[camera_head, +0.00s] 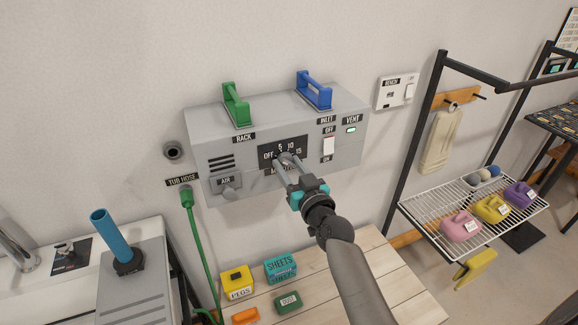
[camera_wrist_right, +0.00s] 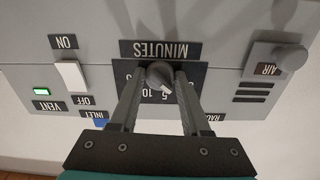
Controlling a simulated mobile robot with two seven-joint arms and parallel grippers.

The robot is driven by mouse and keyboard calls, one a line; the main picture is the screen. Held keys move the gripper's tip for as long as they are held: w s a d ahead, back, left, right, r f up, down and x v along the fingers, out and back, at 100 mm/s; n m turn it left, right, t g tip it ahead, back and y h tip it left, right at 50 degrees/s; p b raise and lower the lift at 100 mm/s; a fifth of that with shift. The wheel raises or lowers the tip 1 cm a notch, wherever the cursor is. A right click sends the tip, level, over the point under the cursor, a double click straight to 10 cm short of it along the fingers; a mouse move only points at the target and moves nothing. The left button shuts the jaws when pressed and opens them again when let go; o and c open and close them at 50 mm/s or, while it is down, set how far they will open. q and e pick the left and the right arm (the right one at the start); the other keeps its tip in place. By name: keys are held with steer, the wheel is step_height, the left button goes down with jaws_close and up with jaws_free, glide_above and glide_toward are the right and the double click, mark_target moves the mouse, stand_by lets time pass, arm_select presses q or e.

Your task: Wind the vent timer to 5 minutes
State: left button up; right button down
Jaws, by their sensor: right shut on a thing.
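The vent timer is a round grey knob (camera_wrist_right: 158,73) on a dark dial plate (camera_head: 297,147) at the front of a grey wall box. The plate reads OFF, 5, 10 and 15, with MINUTES below. My right gripper (camera_head: 284,160) reaches the knob from the front, and its fingers (camera_wrist_right: 157,78) are shut on the knob's two sides. In the right wrist view the dial is upside down. A white mark on the knob shows on the side of the 5; its exact setting is hard to read, and OFF is hidden there. My left gripper is not in view.
The grey box (camera_head: 214,137) carries a green handle (camera_head: 236,106), a blue handle (camera_head: 314,92), a white inlet switch (camera_head: 328,146), a lit green vent lamp (camera_head: 351,130) and an AIR knob (camera_head: 229,188). Small boxes lie on the wooden bench (camera_head: 391,272) below. A wire rack (camera_head: 430,211) stands right.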

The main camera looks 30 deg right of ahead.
stand_by(0.6)
steer(key=shift+c, duration=1.9)
jaws_free()
steer(key=s, duration=1.5)
steer(key=shift+a, duration=0.4)
steer(key=shift+s, duration=0.1)
